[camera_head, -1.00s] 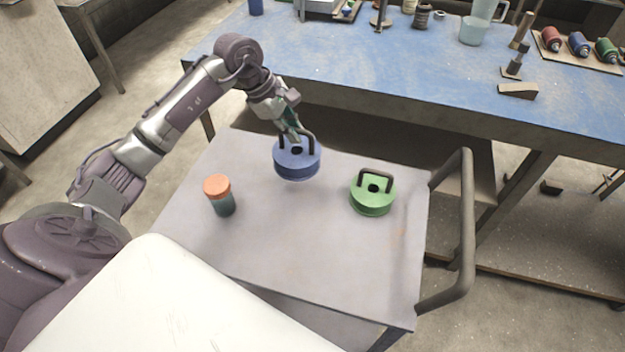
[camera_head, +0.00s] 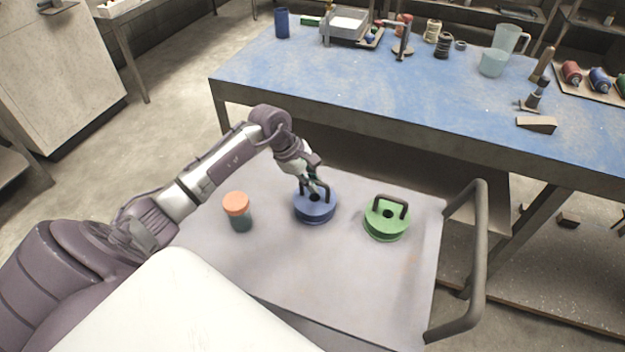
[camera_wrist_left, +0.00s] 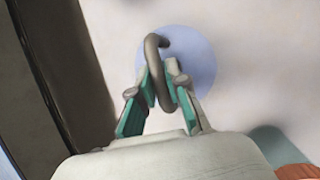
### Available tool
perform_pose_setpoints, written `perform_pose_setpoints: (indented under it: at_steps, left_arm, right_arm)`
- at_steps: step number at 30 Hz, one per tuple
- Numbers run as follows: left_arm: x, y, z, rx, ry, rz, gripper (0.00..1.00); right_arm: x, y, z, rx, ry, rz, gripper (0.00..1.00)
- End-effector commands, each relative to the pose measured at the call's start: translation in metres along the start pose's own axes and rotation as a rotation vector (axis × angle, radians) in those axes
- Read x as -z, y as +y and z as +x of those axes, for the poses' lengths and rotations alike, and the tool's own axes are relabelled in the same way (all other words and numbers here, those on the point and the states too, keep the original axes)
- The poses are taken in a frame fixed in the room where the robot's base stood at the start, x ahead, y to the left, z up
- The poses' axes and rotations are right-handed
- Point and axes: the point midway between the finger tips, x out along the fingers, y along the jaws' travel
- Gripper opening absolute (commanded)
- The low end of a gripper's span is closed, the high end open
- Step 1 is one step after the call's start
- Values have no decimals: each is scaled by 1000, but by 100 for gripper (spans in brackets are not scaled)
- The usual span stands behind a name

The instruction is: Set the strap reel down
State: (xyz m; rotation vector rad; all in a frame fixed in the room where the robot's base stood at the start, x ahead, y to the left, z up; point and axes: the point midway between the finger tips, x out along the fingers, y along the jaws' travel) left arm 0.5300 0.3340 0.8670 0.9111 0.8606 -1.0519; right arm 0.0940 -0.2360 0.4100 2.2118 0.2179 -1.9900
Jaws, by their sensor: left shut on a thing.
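The blue strap reel (camera_head: 314,209) is a flat round spool with a dark loop handle on top. It is upright, at or just above the grey cart top (camera_head: 290,275); I cannot tell if it touches. My left gripper (camera_head: 313,187) is shut on its handle from above. In the left wrist view, the dark handle (camera_wrist_left: 155,45) passes between the teal finger pads of the gripper (camera_wrist_left: 163,80), with the pale blue reel disc (camera_wrist_left: 200,55) beyond. A green strap reel (camera_head: 386,222) with a similar handle sits to the right, apart. My right gripper is not in view.
An orange-lidded dark jar (camera_head: 238,212) stands on the cart left of the blue reel. The cart's push handle (camera_head: 481,260) rises at the right edge. The cart front is clear. A blue workbench (camera_head: 380,95) with tools stands behind.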

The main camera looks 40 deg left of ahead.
Motion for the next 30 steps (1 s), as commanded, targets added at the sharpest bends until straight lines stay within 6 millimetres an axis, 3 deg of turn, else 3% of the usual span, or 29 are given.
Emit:
perform_pose_setpoints:
  at_steps: [5,6,10,22,30]
  left_arm:
    - [1,0,2,-2,-1,1,0]
    - [1,0,2,0,0,0,21]
    - [0,0,1,0,0,0,40]
    - [1,1,-6,-1,1,1,40]
    - [2,1,-60,-4,5,2,40]
  right_arm:
    - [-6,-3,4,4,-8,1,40]
    - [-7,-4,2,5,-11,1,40]
    - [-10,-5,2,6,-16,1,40]
    - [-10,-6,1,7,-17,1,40]
    - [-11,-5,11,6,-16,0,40]
